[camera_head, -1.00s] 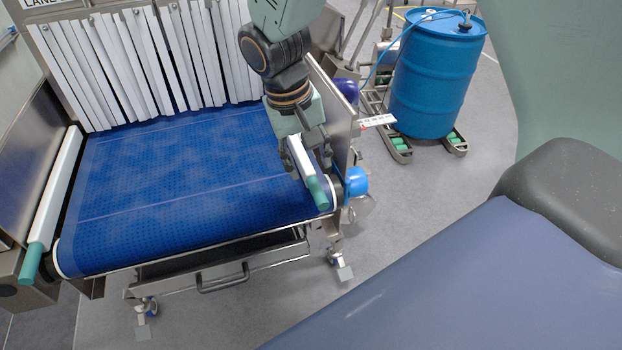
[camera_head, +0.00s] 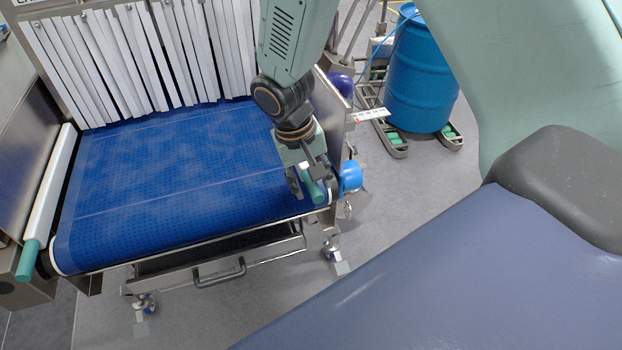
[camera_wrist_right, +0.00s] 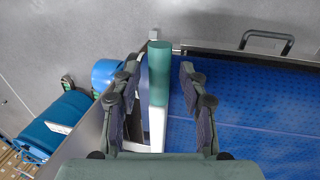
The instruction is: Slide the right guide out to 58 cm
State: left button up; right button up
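The right guide is a white bar with a teal end (camera_head: 313,190) along the right edge of the blue belt. My right gripper (camera_head: 308,183) is over its near end and hides much of the white part. In the right wrist view, my right gripper (camera_wrist_right: 158,75) is open, one finger on each side of the guide, whose teal end (camera_wrist_right: 160,68) and white bar (camera_wrist_right: 157,125) lie between the fingers. Gaps show on both sides. A white scale (camera_head: 370,114) sticks out right of the belt frame; its numbers are too small to read. My left gripper is not in view.
The left guide (camera_head: 48,190) lies along the belt's left edge. White strip curtains (camera_head: 140,60) hang at the back of the blue belt (camera_head: 170,180). A blue part (camera_head: 350,176) sits just right of the right guide's end. A blue drum (camera_head: 420,85) stands farther right.

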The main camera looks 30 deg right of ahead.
jog(key=shift+s+a+r, duration=0.1)
jog(key=shift+s, duration=0.05)
jog(key=c, duration=0.3)
jog(key=shift+w+d, duration=0.2)
jog(key=shift+w, duration=0.05)
jog(key=c, duration=0.4)
grip_shut()
